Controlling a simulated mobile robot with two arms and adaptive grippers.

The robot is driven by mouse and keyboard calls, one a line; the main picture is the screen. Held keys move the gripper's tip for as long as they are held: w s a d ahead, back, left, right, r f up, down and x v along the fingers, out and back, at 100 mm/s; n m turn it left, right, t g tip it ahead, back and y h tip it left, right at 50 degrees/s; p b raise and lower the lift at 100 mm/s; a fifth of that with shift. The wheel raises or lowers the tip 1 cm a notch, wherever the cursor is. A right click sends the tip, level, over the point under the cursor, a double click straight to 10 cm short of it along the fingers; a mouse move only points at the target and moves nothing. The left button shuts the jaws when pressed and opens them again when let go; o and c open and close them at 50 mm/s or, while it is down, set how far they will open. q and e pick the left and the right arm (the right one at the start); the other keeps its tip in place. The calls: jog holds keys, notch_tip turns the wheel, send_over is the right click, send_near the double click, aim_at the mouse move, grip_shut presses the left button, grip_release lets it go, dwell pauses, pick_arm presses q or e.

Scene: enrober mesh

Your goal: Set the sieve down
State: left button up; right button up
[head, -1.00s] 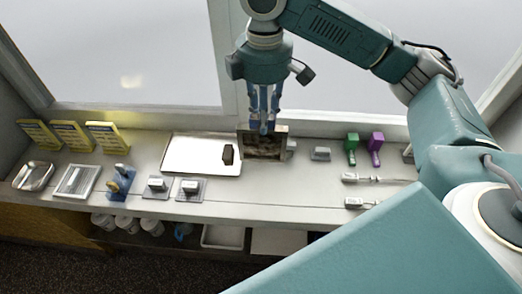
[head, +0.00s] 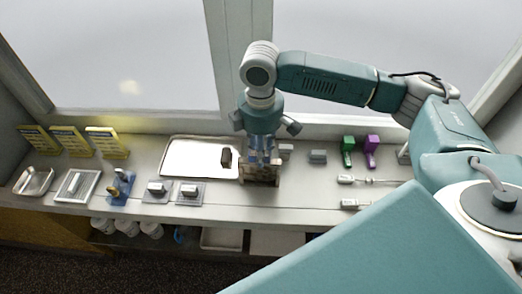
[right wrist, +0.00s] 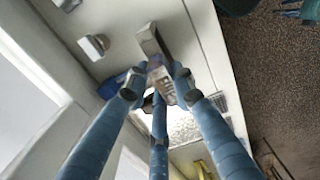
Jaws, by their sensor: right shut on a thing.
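My right gripper (head: 262,157) points down over the bench, its blue fingers shut on the sieve (head: 262,177), a brown-framed piece. The sieve is at the bench's middle, just right of the white tray. I cannot tell whether its lower edge touches the bench. In the right wrist view the blue fingers (right wrist: 158,78) close around a small greyish part, and much of what they hold is hidden. My left gripper does not show.
The white tray (head: 190,140) holds a small dark brown block (head: 226,157). Grey blocks (head: 317,156) and green (head: 348,150) and purple (head: 371,149) pieces stand to the right. Yellow cards (head: 106,142) and small trays (head: 77,185) are at left.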

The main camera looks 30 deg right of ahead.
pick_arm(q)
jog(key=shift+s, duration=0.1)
pick_arm(e)
jog(key=o, duration=0.8)
jog(key=shift+f, duration=0.1)
jog(key=shift+o, duration=1.4)
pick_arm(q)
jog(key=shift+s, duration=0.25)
